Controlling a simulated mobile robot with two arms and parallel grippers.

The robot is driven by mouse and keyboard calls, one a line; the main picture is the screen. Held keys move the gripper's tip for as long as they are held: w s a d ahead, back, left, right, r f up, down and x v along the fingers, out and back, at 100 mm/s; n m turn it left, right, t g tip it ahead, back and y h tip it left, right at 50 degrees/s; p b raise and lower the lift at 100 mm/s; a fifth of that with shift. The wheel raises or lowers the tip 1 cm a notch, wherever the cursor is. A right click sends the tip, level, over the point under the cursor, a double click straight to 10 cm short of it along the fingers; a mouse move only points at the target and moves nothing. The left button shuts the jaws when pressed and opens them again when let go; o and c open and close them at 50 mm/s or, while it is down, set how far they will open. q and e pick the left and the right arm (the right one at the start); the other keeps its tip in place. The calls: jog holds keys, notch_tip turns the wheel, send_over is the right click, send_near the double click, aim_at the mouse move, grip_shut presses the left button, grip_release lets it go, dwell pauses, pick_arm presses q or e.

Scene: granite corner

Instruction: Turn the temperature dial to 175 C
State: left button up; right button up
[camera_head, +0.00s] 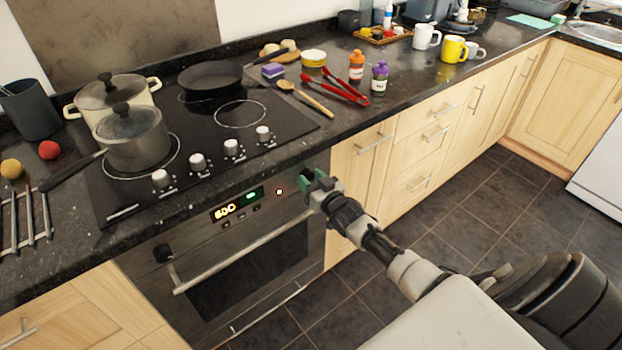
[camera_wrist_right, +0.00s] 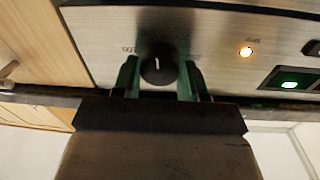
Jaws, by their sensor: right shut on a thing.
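The oven (camera_head: 250,270) is built in under the counter, with a steel control panel. My right gripper (camera_head: 313,183) is at the right end of this panel, its green fingers pointing at the oven. In the right wrist view a round dark dial (camera_wrist_right: 158,66) sits between the two fingers (camera_wrist_right: 160,78), and they are shut on its sides. A short white mark on the dial points up in that view. In the head view the gripper hides this dial. My left gripper is not in view.
A lit lamp (camera_head: 279,191) and a lit display (camera_head: 224,211) are left of the gripper. Another black knob (camera_head: 163,251) is at the panel's left end. The oven handle (camera_head: 240,253) sticks out below. The counter edge runs above the panel; drawers (camera_head: 365,145) stand to the right.

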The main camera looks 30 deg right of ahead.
jog(key=shift+f+m, duration=0.1)
jog(key=shift+m, duration=0.9)
jog(key=o, duration=0.9)
jog(key=s, duration=1.1)
jog(key=shift+d+p, duration=0.1)
jog(key=shift+p, duration=0.25)
jog(key=shift+w, duration=0.1)
